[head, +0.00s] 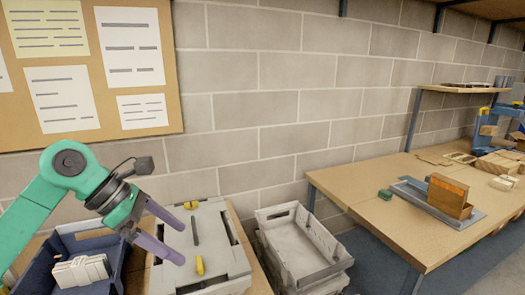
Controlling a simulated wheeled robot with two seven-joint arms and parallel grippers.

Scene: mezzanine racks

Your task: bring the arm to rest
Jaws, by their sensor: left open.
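My left arm comes in from the left, green with a dark wrist. Its left gripper (179,238) has two purple fingers spread apart with nothing between them. It hangs in front of a light grey case (218,240) that has dark and yellow parts on its top. I cannot tell the exact height of the fingers above it. My right gripper is not in view.
A dark blue bin (38,268) with pale packets stands at lower left. Grey crates (315,225) stand between the case and a wooden table (375,203) bearing an orange-brown box (449,195). A notice board (22,103) hangs on the block wall.

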